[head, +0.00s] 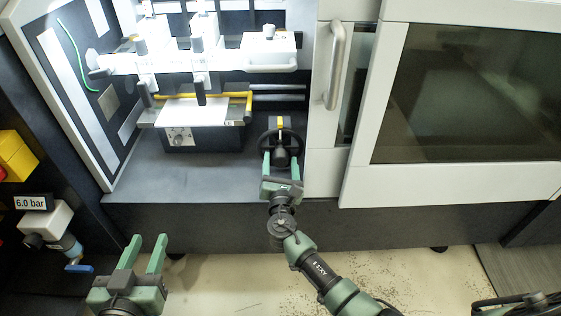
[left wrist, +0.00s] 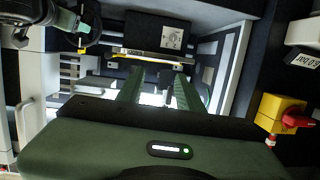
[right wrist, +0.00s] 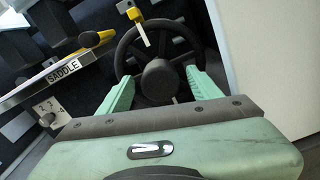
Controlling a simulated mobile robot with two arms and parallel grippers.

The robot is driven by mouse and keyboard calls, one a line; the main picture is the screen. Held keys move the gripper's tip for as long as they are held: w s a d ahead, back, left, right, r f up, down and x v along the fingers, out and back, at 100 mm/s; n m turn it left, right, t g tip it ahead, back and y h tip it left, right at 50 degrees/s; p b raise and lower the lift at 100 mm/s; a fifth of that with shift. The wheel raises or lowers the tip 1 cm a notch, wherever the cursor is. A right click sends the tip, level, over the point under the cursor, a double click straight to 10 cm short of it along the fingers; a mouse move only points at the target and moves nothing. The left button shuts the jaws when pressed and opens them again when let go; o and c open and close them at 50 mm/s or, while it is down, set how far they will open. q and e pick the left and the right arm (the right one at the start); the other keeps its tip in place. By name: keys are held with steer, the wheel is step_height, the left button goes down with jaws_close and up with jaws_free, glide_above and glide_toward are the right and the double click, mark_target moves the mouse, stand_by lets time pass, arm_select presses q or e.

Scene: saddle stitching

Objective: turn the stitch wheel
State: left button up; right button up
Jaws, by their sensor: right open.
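The stitch wheel (right wrist: 182,50) is a black spoked handwheel with a dark round hub. In the head view the wheel (head: 291,139) stands at the right end of the machine bay. A yellow pointer or tag with a white strip (right wrist: 133,14) sits at its top rim. My right gripper (head: 283,158) is in front of the wheel, its green fingers open on either side of the hub; the right wrist view shows the fingers (right wrist: 155,85) too. Whether they touch the wheel I cannot tell. My left gripper (head: 147,247) is open and empty, low at the left, away from the wheel.
A SADDLE label (right wrist: 62,71) marks a rail with a yellow-ended lever beside the wheel. A grey door panel (head: 325,150) stands close right of the wheel. At the left are a 6.0 bar gauge sign (head: 31,202) and a blue valve handle (head: 79,269).

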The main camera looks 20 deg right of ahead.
arm_select(q)
steer(key=shift+w+d+r+t, duration=0.15)
steer(key=shift+r+t, duration=0.2)
steer(key=shift+r, duration=0.2)
steer(key=shift+w+d+r+t, duration=0.15)
steer(key=shift+r+t, duration=0.2)
steer(key=shift+r, duration=0.2)
arm_select(e)
steer(key=shift+x, duration=0.9)
jaws_close()
